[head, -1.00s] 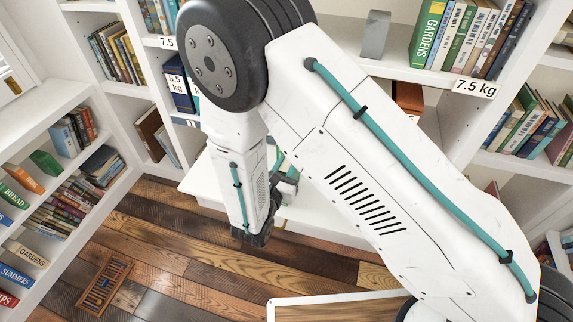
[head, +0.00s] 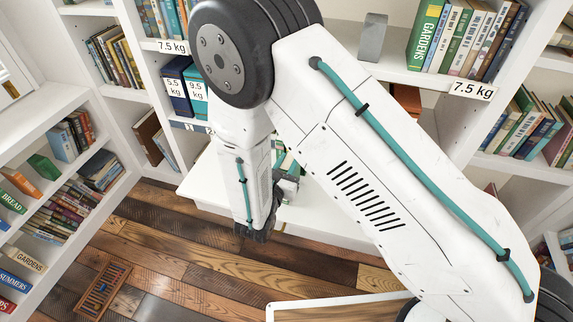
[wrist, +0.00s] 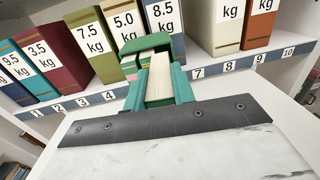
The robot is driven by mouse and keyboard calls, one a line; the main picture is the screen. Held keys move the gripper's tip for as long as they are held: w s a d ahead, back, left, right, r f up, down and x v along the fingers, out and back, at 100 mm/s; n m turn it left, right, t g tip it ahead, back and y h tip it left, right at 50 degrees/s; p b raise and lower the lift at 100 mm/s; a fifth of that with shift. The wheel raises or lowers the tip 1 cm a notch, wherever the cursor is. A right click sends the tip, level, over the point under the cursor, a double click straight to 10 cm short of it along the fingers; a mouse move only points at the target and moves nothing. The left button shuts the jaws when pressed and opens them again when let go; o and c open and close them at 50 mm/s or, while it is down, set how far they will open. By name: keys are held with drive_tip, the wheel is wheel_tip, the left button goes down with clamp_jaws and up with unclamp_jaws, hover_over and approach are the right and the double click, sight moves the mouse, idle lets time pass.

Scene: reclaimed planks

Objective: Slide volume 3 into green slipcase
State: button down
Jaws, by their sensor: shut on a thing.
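In the wrist view, my gripper (wrist: 160,72) has two teal fingers. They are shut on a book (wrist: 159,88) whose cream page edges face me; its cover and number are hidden. Just beyond the fingertips is a green box-like piece (wrist: 147,42) with pale page edges in it. It looks like the green slipcase, standing in front of the shelf row. I cannot tell whether the held book touches it or is partly inside. In the head view, my arm covers most of the gripper, and only a bit of green (head: 286,162) shows beside the wrist.
A numbered strip (wrist: 213,70) runs along the shelf edge. A white ledge (head: 320,222) lies below. The plank floor (head: 165,225) is mostly clear.

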drive_tip(key=shift+w+d, duration=0.1)
drive_tip(key=shift+w, duration=0.05)
drive_tip(key=shift+s+a, duration=0.2)
drive_tip(key=shift+s, duration=0.2)
drive_tip(key=shift+d, duration=0.1)
idle(0.4)
drive_tip(key=shift+s+d+n+t+y, duration=0.15)
drive_tip(key=shift+n+t+y, duration=0.15)
drive_tip(key=shift+n+y, duration=0.3)
idle(0.4)
